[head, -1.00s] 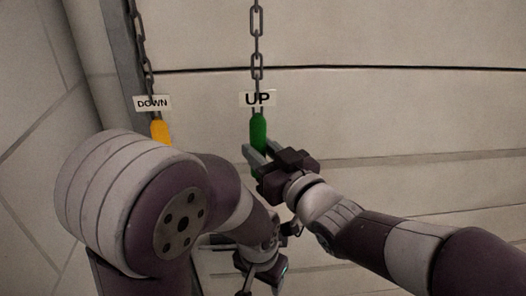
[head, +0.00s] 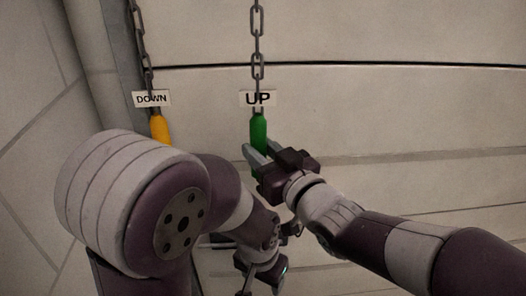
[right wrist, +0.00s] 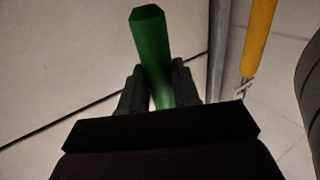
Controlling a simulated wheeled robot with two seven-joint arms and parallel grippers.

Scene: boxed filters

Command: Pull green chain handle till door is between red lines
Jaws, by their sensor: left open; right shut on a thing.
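The green handle (head: 259,130) hangs upright on a dark chain (head: 257,65) below a white sign (head: 258,99) reading UP. My right gripper (head: 254,156) is shut on its lower part. The right wrist view shows the green handle (right wrist: 152,55) between the two dark fingers (right wrist: 160,85). The pale panelled door (head: 400,110) is behind it, with a dark horizontal seam across it. No red lines show in these views. My left gripper (head: 258,280) is low in the head view, open and empty, and partly cut off by the frame edge.
An orange handle (head: 161,129) hangs to the left on its own chain (head: 140,45), under a sign (head: 151,98) reading DOWN. It also shows in the right wrist view (right wrist: 258,38). A grey vertical post (head: 118,45) and a side wall (head: 35,120) are at the left.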

